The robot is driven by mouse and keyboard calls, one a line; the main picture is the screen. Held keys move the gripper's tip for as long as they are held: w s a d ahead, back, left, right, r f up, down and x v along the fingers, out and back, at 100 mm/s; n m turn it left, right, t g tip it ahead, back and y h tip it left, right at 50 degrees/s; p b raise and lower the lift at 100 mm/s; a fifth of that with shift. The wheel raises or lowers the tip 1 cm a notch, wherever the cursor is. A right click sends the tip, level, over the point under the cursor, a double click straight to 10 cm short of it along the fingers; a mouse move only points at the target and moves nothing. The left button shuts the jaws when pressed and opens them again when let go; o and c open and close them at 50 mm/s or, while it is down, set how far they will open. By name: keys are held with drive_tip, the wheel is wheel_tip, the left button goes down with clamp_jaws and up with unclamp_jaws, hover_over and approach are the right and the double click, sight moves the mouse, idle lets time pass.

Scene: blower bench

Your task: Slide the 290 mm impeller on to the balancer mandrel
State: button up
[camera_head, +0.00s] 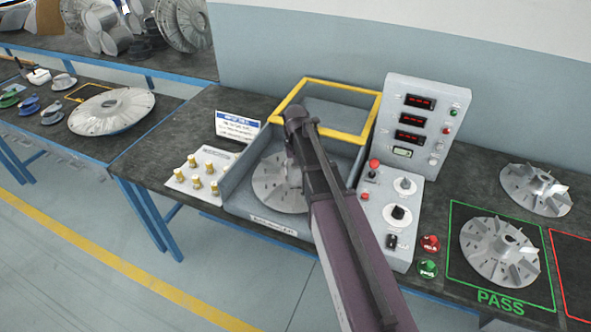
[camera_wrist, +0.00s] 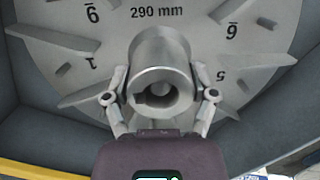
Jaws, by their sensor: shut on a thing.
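The grey impeller marked "290 mm" (camera_wrist: 157,13) fills the top of the wrist view, its hub (camera_wrist: 160,60) facing the camera. My gripper (camera_wrist: 160,76) is shut on this hub, one finger on each side. A rounded grey end, perhaps the mandrel's tip (camera_wrist: 160,88), shows inside the bore, which has a notch at its left. In the head view the impeller (camera_head: 270,182) lies inside the balancer (camera_head: 237,190), partly behind my arm. My fingers are hidden there. How far the impeller is down the mandrel cannot be told.
The balancer's raised yellow-edged guard (camera_head: 340,133) stands behind my arm. A control panel (camera_head: 412,125) is close on the right, and a tray of brass weights (camera_head: 197,180) on the left.

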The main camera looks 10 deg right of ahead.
drive_tip(key=o, duration=1.2)
drive_tip(key=shift+c, duration=0.2)
drive_tip(key=shift+r, duration=0.15)
wheel_tip(320, 180, up, 10)
drive_tip(key=p, duration=0.9)
drive_tip(key=shift+f+p, duration=0.2)
drive_tip(key=shift+p, duration=0.2)
drive_tip(key=s+n+t, duration=0.1)
drive_tip(key=s, duration=1.5)
drive_tip(key=shift+d+t, duration=0.2)
drive_tip(key=shift+t, duration=0.2)
drive_tip(key=shift+f, duration=0.1)
